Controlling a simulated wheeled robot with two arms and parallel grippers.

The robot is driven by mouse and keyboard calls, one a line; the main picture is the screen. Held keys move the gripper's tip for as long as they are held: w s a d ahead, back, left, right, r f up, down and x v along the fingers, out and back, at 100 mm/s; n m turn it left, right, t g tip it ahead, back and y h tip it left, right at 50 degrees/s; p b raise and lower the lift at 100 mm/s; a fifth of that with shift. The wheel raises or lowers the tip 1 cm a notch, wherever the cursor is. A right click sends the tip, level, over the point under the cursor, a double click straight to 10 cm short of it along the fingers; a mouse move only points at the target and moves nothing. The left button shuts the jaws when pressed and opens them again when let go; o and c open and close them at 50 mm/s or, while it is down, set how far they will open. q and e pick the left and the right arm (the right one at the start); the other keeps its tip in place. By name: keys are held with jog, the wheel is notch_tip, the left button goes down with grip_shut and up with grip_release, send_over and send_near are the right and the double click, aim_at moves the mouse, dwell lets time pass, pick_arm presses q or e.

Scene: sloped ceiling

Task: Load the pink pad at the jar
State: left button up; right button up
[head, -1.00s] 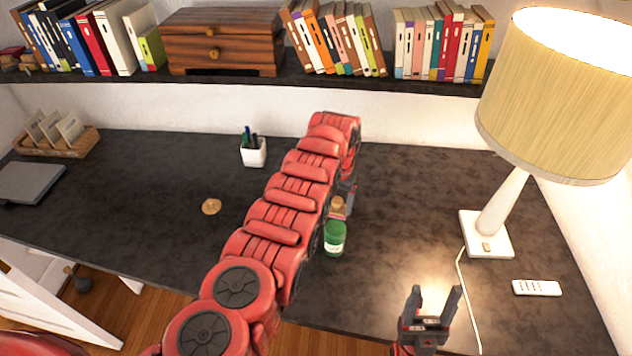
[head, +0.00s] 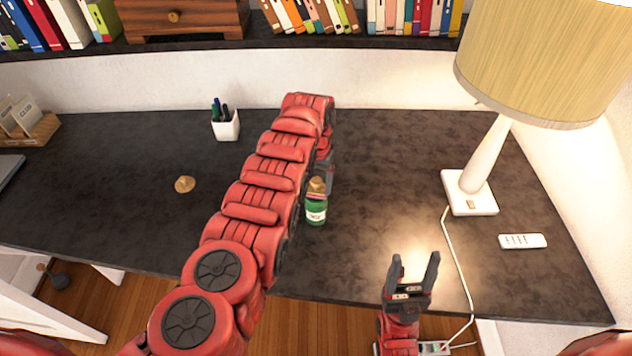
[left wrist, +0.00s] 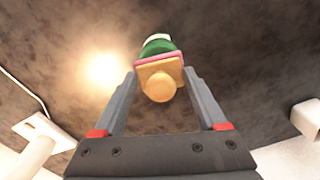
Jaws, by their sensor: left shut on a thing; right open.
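A small green jar (head: 316,213) with a pale label stands upright near the front middle of the desk. It also shows in the left wrist view (left wrist: 158,46). My left gripper (head: 325,178) is shut on a wooden block with a round knob (left wrist: 160,80), which shows tan in the head view (head: 317,186). The pink pad (left wrist: 154,58) is a thin strip on the block's jar-facing side. It overlaps the green jar in view; I cannot tell whether they touch. My right gripper (head: 413,276) is open and empty near the desk's front edge.
A tan disc (head: 185,184) lies left of my left arm on the dark desk (head: 95,190). A white pen cup (head: 226,126) stands behind it. A lamp (head: 480,180), its cord and a white remote (head: 522,241) are at the right. The desk between jar and lamp is clear.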

aim_at(316, 181)
pick_arm(q)
jog(key=shift+s+f+b, duration=0.1)
jog(key=shift+f+b, duration=0.4)
dwell(1.8)
jog(key=shift+r, duration=0.15)
notch_tip(316, 181, up, 5)
jog(key=p, duration=0.5)
jog(key=shift+r+p, duration=0.65)
jog(key=shift+r, duration=0.3)
